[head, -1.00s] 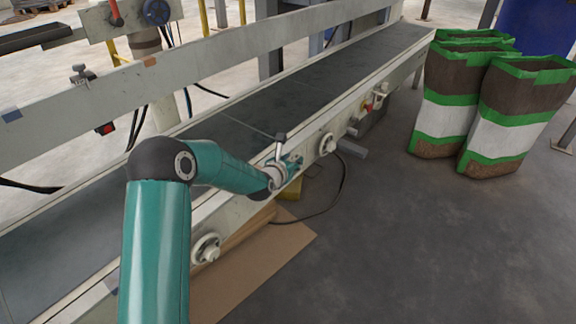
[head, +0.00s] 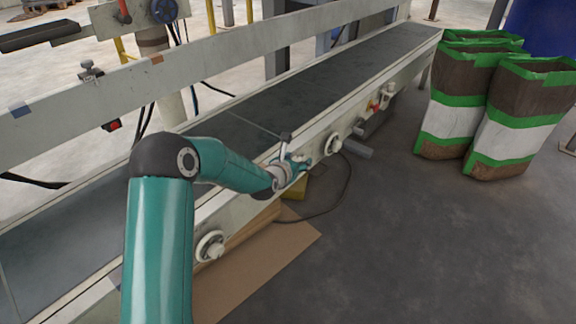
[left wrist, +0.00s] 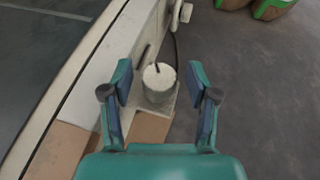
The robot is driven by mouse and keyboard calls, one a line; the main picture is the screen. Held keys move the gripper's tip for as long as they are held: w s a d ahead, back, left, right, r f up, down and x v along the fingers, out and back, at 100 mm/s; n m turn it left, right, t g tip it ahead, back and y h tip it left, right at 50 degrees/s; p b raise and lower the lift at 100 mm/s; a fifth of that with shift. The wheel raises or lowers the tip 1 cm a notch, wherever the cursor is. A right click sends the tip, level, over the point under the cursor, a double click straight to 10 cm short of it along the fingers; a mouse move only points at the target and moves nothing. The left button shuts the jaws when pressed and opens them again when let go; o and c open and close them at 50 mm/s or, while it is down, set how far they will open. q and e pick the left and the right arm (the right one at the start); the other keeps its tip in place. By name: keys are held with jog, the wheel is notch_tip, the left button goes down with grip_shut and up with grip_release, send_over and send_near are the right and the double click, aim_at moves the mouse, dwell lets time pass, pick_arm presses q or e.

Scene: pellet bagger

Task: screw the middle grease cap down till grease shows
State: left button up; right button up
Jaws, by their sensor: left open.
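A pale round cap (left wrist: 158,76) with a dark mark on its top shows in the left wrist view, on a grey cylindrical body beside the conveyor's side rail. My left gripper (left wrist: 158,82) is open, with one finger on each side of the cap and visible gaps to both. In the head view my left gripper (head: 299,163) is at the rail's outer face and mostly hides this cap. One round white fitting (head: 210,246) is nearer on the rail and another (head: 333,144) is farther along. No grease is discernible. My right gripper is not in view.
The conveyor belt (head: 250,125) runs behind the rail. A cardboard sheet (head: 255,268) lies on the floor below, with a yellow object (head: 295,188) under my gripper. Full bags (head: 515,120) stand at right. The floor between is mostly clear, with a dark cable near the rail.

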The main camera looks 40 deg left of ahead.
pick_arm(q)
jog(key=v, duration=1.1)
jog(key=shift+s+d+f, duration=0.1)
jog(key=shift+f, duration=0.05)
